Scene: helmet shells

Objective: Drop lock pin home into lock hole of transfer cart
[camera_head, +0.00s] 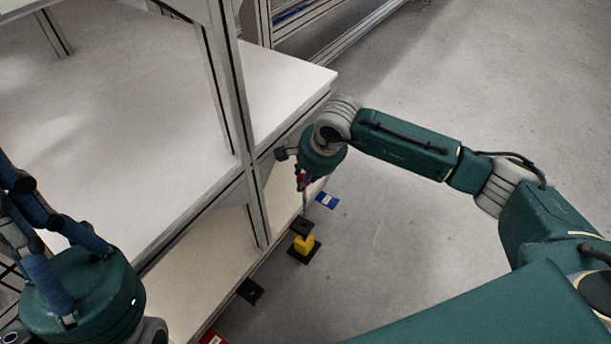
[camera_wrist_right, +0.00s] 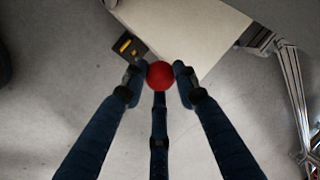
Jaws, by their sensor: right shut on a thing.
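The lock pin shows as a red ball-shaped knob (camera_wrist_right: 160,75) between the fingertips of my right gripper (camera_wrist_right: 160,76). In the head view, my right gripper (camera_head: 302,181) is shut on the lock pin (camera_head: 304,198), whose thin shaft points down. Below it is a small black plate (camera_head: 302,226) at the lower edge of the transfer cart (camera_head: 243,190). The lock hole itself is too small to make out. I cannot tell whether the pin tip touches the plate. My left gripper (camera_head: 50,215) is open and empty at the left, over the cart's upper shelf.
A yellow block (camera_head: 303,243) on a black floor plate stands under the black plate. Another black plate (camera_head: 250,291) sits nearer along the cart edge. A blue-and-white marker (camera_head: 327,200) and a red marker (camera_head: 212,338) lie beside the cart.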

